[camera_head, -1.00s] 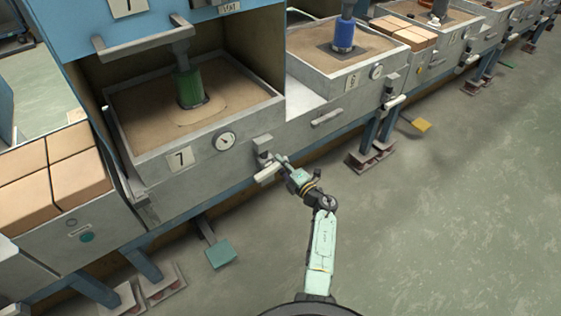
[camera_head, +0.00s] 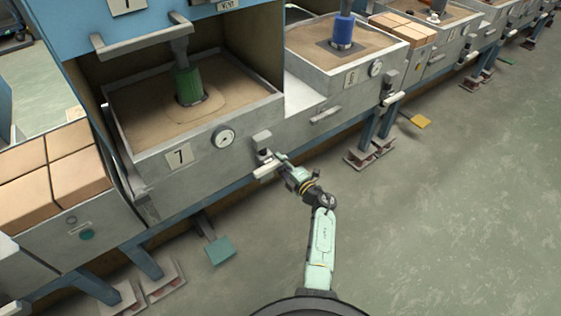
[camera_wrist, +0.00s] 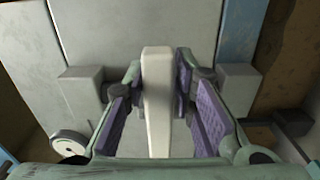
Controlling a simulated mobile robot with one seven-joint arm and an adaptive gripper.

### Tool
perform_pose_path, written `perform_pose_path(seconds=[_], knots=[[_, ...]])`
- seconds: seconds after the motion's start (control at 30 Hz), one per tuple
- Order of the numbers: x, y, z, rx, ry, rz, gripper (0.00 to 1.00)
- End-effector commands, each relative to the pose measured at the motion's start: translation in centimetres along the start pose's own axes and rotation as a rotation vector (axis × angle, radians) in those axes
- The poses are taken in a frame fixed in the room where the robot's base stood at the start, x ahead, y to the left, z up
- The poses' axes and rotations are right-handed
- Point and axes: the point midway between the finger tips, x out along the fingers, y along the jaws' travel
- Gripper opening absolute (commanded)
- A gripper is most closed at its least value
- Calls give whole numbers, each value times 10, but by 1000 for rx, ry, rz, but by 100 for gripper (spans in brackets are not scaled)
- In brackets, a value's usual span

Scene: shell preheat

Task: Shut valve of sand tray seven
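Sand tray seven (camera_head: 150,172) is the grey box under the blue housing, marked by a "7" plate (camera_head: 180,156) and a round gauge (camera_head: 224,137). Its valve (camera_head: 262,141) is on the front wall's right side, with a pale lever handle (camera_head: 266,169) below. My gripper (camera_head: 283,163) is at this handle, on its right in the head view. In the wrist view, the pale handle (camera_wrist: 157,105) lies between the purple-padded fingers of my gripper (camera_wrist: 159,85). The fingertips are close beside both its sides; contact is unclear. Wider gaps show nearer the palm.
A teal pedal (camera_head: 220,250) sticks out low below tray seven. Tray six (camera_head: 345,90), with a blue cylinder (camera_head: 342,33), stands to the right. Orange-tan blocks (camera_head: 55,170) lie at the left.

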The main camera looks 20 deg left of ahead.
Motion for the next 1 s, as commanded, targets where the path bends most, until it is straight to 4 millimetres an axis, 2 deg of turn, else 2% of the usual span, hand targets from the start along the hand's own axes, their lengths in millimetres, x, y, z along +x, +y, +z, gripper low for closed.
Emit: perform_pose_path(seconds=[0.2,0.57,0.67,1.0], knots=[[0,0,0,-3,0,0,40],[-5,0,1,-4,-2,0,40],[-19,0,2,-3,-4,1,40],[-89,0,1,-3,-5,0,40]])
